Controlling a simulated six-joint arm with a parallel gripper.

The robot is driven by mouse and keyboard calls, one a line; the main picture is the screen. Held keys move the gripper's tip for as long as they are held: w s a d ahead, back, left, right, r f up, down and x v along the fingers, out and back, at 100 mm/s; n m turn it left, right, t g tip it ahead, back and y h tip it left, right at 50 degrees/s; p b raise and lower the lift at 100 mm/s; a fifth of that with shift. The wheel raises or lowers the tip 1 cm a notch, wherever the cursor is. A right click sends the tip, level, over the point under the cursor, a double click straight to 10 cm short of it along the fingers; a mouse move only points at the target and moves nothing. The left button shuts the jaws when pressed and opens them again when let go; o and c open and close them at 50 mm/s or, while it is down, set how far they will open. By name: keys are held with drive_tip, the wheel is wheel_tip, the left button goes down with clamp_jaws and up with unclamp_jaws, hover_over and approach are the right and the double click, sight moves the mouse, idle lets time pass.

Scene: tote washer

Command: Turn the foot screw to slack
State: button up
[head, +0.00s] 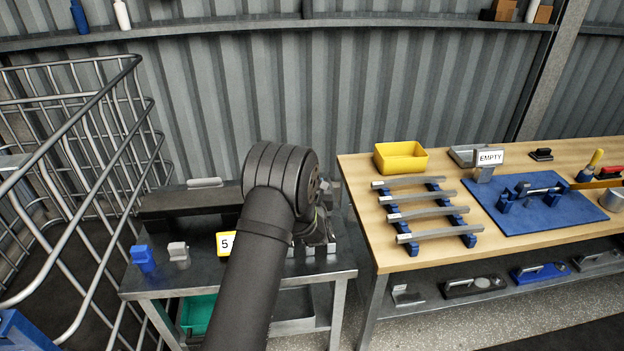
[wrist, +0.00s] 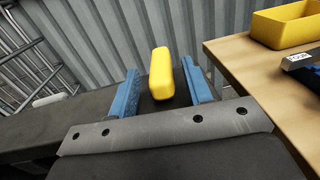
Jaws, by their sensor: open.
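My gripper (wrist: 159,68) is open, with its two blue fingers spread in the wrist view. A yellow rounded bar (wrist: 161,76) stands between the fingers, with a gap on each side. I cannot tell whether this bar is the handle of the foot screw. In the head view my arm covers the middle of the steel bench (head: 150,279), and the gripper's fingers and the yellow bar are hidden there. No foot screw can be made out for sure in the head view.
A yellow "5" tag (head: 225,243), a blue block (head: 143,259) and a grey block (head: 178,252) are on the steel bench. A wire cage (head: 95,110) stands left. The wooden table (head: 400,262) at right holds a yellow bin (head: 401,157), a rack of bars (head: 424,211) and a blue mat (head: 565,218).

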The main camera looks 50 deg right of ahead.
drive_tip(key=shift+x, duration=1.85)
drive_tip(key=shift+c, duration=0.3)
